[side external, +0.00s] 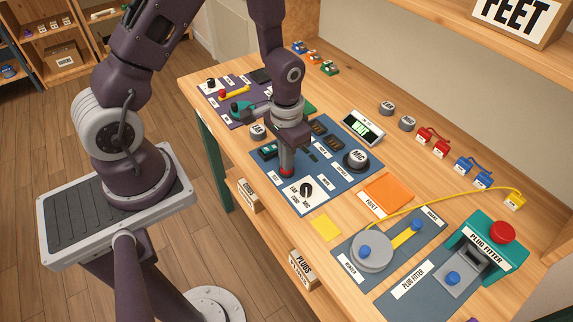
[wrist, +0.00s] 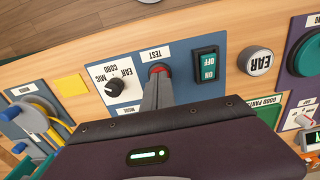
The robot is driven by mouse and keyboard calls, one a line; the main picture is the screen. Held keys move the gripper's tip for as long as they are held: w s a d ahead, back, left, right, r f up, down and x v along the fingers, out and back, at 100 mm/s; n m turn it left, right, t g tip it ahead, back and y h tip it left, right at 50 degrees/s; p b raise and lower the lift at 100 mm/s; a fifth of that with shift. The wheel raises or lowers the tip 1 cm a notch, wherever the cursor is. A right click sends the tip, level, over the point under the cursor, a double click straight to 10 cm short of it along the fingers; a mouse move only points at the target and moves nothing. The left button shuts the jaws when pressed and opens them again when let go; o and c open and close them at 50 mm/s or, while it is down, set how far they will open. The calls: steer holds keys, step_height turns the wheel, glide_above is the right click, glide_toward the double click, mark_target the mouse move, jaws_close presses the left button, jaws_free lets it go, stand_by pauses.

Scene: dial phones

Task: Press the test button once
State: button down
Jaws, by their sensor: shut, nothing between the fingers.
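The test button is a red round button (wrist: 158,71) beside the TEST label (wrist: 148,53) on a blue panel. In the side view, the red button (side external: 286,171) shows just under my fingertips. My gripper (wrist: 158,82) is shut and empty, pointing down at the button. Its tips are at or just above the red top; I cannot tell whether they touch it. The fingers partly hide the button in both views.
On the same panel are an EAR/MIC selector knob (side external: 306,188) and an ON/OFF rocker switch (wrist: 206,66). A round MIC piece (side external: 356,158) and an EAR piece (side external: 257,130) stand nearby. A small display (side external: 363,127) stands behind. An orange FAULT mat (side external: 387,194) lies to the right.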

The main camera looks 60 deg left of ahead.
step_height(320, 180, up, 13)
stand_by(1.0)
steer(key=s+d+r+t, duration=0.2)
steer(key=s+r+t, duration=0.3)
steer(key=s+r, duration=1)
steer(key=shift+d+r+t, duration=0.25)
steer(key=shift+d+t, duration=0.05)
steer(key=shift+d, duration=0.05)
